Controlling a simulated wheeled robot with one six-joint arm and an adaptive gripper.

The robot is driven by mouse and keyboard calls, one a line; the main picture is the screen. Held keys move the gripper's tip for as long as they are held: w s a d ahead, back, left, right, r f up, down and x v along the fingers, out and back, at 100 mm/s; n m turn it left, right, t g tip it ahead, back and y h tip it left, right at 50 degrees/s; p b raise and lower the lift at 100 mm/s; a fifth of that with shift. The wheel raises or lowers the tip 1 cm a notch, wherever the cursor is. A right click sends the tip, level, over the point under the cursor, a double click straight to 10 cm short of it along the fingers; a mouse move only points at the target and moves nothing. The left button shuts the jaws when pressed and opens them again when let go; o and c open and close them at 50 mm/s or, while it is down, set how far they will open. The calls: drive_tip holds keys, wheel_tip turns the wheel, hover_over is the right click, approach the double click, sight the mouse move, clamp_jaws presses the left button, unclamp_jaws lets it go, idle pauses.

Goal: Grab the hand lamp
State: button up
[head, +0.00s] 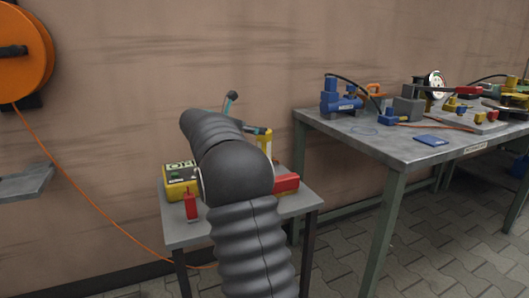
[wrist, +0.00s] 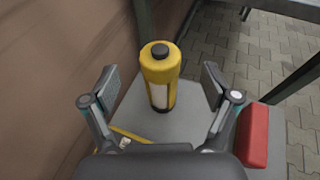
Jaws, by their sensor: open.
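The hand lamp appears to be the yellow upright cylinder with a black knob on top and a pale panel on its side, in the wrist view (wrist: 164,72). It stands on a small grey table (wrist: 195,125). In the head view only part of the lamp (head: 266,143) shows behind my arm. My gripper (wrist: 160,82) is open, one finger to the left and one to the right of the lamp in the wrist view. In the head view my gripper (head: 245,114) shows two teal-marked fingers, partly hidden by my arm. I see no finger touching the lamp.
A red box (wrist: 256,136) lies right of the lamp. A yellow box with a display (head: 180,180) and a red item (head: 191,206) sit at the small table's left. A larger workbench (head: 400,148) with several tools stands right. A wall is behind.

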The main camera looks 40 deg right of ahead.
drive_tip(key=shift+b+x, duration=0.3)
drive_tip(key=shift+x, duration=3.1)
drive_tip(key=shift+a+f, duration=0.1)
clamp_jaws()
